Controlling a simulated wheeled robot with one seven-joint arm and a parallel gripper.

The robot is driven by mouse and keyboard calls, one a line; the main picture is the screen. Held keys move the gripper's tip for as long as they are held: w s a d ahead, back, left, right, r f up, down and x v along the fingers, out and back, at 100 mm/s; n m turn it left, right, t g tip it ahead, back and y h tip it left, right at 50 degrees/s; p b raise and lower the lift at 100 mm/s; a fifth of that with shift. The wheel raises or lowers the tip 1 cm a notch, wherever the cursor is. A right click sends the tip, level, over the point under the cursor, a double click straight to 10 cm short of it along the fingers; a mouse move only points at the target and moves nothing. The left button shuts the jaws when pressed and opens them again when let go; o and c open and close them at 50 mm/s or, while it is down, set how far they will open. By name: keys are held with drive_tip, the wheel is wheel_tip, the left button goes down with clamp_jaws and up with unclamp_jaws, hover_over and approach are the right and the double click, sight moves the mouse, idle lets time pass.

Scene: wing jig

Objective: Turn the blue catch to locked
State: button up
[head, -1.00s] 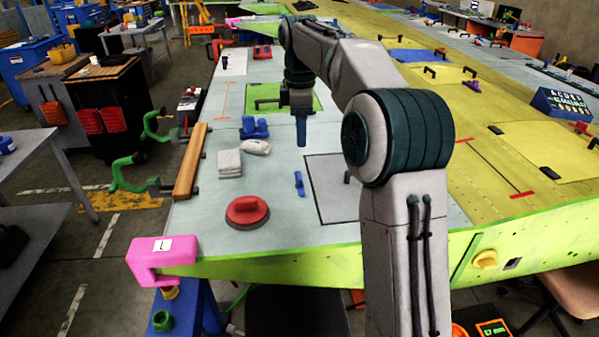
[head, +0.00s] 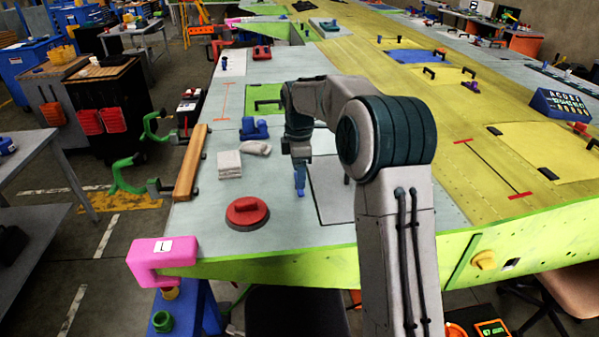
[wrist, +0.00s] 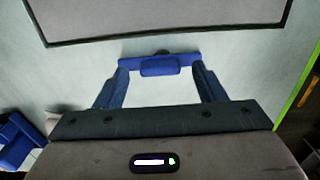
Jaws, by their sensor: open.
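The blue catch (wrist: 160,66) lies on the pale wing skin beside the dark outline of a square panel. In the wrist view it is a blue bar with a raised block in its middle, lying crosswise between my fingertips. My gripper (wrist: 160,82) is open, with one blue finger at each end of the bar. I cannot tell whether the fingers touch it. In the head view my gripper (head: 300,178) points down right over the catch and mostly hides it. No lock marking is legible.
A red round-handled tool (head: 247,212) sits to the front left on the wing. The square panel (head: 335,190) is to the right. The skin around the catch is clear.

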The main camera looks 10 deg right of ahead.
drive_tip(key=shift+f, duration=0.6)
drive_tip(key=c, duration=1)
